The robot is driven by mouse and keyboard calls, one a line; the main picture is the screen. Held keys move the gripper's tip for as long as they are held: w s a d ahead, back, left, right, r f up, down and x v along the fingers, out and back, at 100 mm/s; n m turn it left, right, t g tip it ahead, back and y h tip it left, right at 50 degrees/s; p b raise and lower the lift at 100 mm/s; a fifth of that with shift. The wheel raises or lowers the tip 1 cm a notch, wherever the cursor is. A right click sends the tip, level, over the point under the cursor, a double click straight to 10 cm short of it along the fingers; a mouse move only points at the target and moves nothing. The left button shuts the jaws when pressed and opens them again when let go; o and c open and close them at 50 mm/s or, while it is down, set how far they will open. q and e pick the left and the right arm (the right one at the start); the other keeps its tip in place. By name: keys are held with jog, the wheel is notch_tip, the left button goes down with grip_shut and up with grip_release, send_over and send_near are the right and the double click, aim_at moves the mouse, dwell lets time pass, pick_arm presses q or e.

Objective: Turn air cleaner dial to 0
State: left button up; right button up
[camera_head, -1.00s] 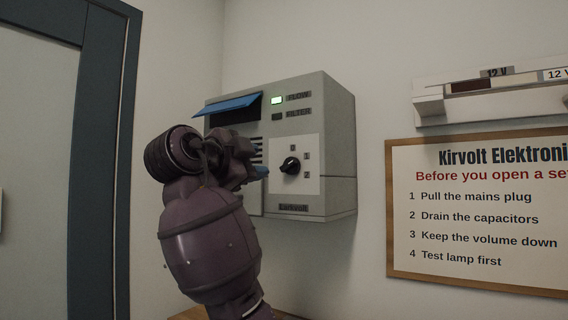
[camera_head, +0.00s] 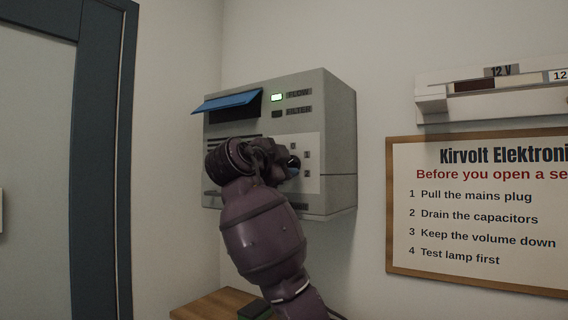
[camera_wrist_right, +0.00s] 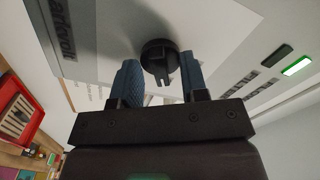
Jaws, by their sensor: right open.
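The air cleaner (camera_head: 335,140) is a light grey box on the wall with a raised blue flap. Its black dial (camera_head: 294,161) sits on a pale panel marked 0, 1 and 2 and is mostly covered by my right gripper (camera_head: 291,172) in the head view. In the right wrist view the dial (camera_wrist_right: 159,54) shows between the tips of the two open blue-grey fingers (camera_wrist_right: 162,78), one on each side. A small gap shows on each side of the dial. The mark the dial points to cannot be read now. My left gripper is out of view.
The green FLOW lamp (camera_head: 277,98) is lit and the FILTER lamp (camera_head: 278,114) is dark. A framed notice (camera_head: 470,215) and a 12 V wall fixture (camera_head: 490,92) are to the right. A wooden surface (camera_head: 205,306) is below; a red tray (camera_wrist_right: 22,115) shows in the wrist view.

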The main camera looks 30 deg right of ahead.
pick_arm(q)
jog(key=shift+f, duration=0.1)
pick_arm(e)
grip_shut()
